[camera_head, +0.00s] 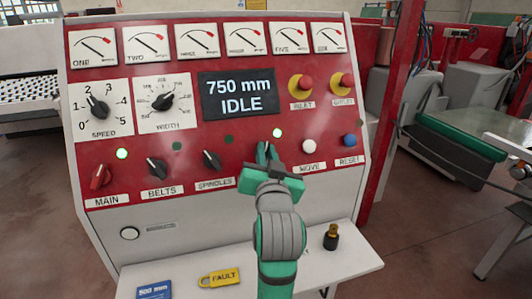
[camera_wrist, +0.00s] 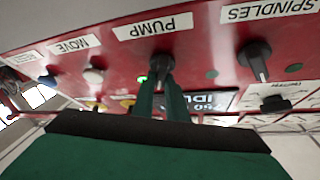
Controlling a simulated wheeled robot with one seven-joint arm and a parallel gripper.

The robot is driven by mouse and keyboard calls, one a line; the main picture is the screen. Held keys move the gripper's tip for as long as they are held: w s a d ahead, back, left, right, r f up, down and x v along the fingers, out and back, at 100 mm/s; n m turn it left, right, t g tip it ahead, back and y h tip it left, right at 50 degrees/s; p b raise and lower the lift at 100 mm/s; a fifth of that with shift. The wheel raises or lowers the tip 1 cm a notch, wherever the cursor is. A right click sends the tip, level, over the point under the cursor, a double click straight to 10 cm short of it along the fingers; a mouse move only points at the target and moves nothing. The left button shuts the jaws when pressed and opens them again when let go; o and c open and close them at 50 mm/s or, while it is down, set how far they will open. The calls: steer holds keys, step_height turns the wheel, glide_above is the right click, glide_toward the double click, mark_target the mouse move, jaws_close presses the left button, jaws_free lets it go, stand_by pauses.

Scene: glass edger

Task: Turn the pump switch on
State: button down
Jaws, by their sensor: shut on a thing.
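The pump switch (camera_wrist: 162,62) is a small dark knob under its PUMP label in the wrist view, which shows the panel upside down. In the head view my gripper hides it. My gripper (camera_head: 265,151) has its two green fingers at the panel and is shut on the knob; the fingers also show in the wrist view (camera_wrist: 163,82). The pump lamp (camera_head: 277,132) glows bright green just above the fingers, and it also glows in the wrist view (camera_wrist: 143,78). The knob's exact angle is hard to tell.
The spindles switch (camera_head: 211,161) is left of my gripper; its lamp is dark. The white MOVE button (camera_head: 309,147) and blue RESET button (camera_head: 349,141) are to the right. The main lamp (camera_head: 122,153) is lit. The display (camera_head: 239,94) reads 750 mm IDLE. A shelf (camera_head: 300,264) juts out below.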

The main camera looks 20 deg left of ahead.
steer(key=shift+f+m+h, duration=0.1)
steer(key=shift+m+h, duration=0.4)
steer(key=shift+m, duration=0.6)
steer(key=c, duration=1.8)
jaws_free()
steer(key=shift+o, duration=0.2)
